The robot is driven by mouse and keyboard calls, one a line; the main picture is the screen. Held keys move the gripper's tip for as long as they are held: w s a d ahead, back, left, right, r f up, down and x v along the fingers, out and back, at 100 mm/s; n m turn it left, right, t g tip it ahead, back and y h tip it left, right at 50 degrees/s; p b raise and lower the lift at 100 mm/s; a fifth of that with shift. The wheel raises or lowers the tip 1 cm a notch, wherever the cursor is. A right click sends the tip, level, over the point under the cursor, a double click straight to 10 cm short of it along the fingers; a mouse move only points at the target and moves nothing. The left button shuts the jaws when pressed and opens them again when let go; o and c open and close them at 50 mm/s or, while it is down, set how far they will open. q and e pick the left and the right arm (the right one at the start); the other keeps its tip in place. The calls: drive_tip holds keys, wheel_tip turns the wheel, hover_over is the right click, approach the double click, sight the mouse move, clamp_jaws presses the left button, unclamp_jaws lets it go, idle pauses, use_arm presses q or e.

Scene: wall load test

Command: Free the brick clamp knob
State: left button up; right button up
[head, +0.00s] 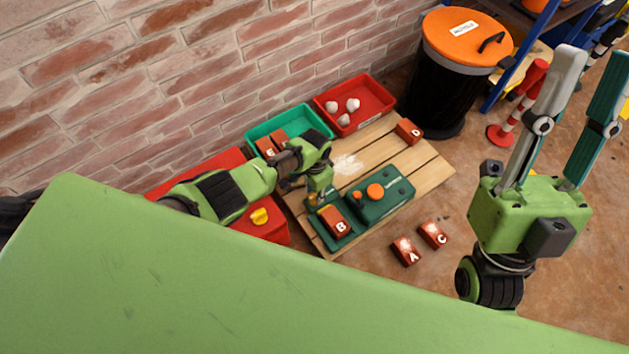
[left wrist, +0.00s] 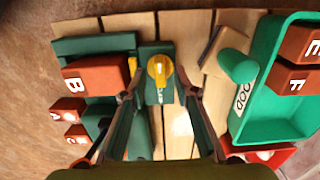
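The yellow clamp knob (left wrist: 158,70) sits on a green plate beside brick B in the left wrist view. Brick B (head: 335,222) lies in the green clamp base (head: 343,243); it also shows in the left wrist view (left wrist: 95,80). My left gripper (head: 319,187) is low over the clamp and hides most of the knob in the head view. In the left wrist view its fingers (left wrist: 156,94) are apart, with the knob between and just beyond the tips, and nothing is held. My right gripper (head: 592,62) is raised at the right, open and empty.
A green device with an orange knob (head: 375,190) stands beside the clamp on the wooden pallet (head: 432,170). Bricks A (head: 405,251) and C (head: 433,235) lie on the floor. Green (head: 256,133) and red (head: 384,97) bins and a black barrel (head: 436,95) stand behind.

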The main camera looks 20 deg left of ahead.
use_arm(q)
wheel_tip(320, 180, up, 11)
idle(0.6)
drive_tip(key=shift+r, duration=0.1)
idle(0.3)
